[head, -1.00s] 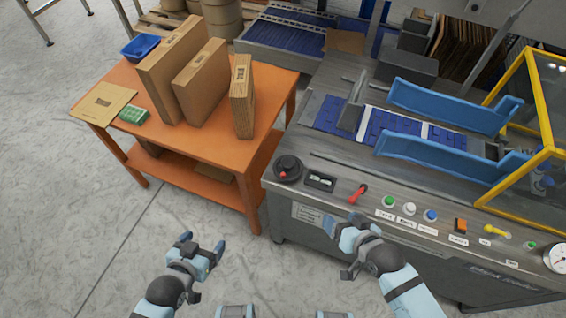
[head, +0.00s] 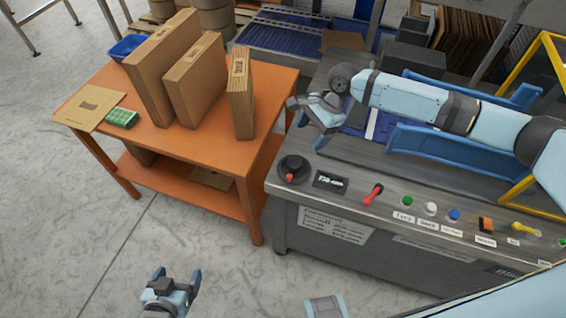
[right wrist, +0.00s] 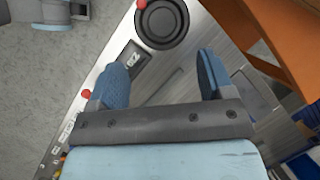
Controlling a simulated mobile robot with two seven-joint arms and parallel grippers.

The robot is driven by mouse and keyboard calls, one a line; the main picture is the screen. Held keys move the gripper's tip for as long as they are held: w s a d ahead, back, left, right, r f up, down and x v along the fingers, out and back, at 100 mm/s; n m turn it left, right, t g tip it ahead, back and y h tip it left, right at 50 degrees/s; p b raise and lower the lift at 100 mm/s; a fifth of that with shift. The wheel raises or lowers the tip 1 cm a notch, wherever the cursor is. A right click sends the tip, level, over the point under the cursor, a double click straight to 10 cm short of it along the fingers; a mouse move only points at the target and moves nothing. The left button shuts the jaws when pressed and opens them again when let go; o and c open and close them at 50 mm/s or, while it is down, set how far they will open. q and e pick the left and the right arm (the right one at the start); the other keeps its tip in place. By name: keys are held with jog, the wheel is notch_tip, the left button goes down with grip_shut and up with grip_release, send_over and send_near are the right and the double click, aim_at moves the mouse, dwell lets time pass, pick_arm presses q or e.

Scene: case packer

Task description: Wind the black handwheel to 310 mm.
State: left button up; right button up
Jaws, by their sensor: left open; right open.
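The black handwheel (head: 293,166) lies flat at the left front corner of the machine top, with a small red knob on its front side. It also shows at the top of the right wrist view (right wrist: 163,22). A dark counter (head: 330,182) sits just right of it; its digits are too small to read surely. My right gripper (head: 306,124) is open and empty, above the machine top and behind the wheel in the head view. In the right wrist view its open fingers (right wrist: 160,70) point toward the wheel, apart from it. My left gripper (head: 177,277) is open and empty over the floor.
A red lever (head: 373,194) and several coloured buttons line the machine's front edge right of the counter. Blue guide rails (head: 440,145) stand behind. The orange table (head: 200,150) on the left holds cartons, close to my right gripper. Floor in front is clear.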

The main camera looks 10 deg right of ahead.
aim_at(295, 162)
jog(key=shift+m, duration=0.6)
jog(key=x, duration=0.8)
jog(key=d+x, duration=0.1)
jog(key=x, duration=0.3)
jog(key=shift+w+f+b, duration=0.3)
jog(key=shift+f+b, duration=0.1)
jog(key=shift+r, duration=0.1)
jog(key=c, duration=0.9)
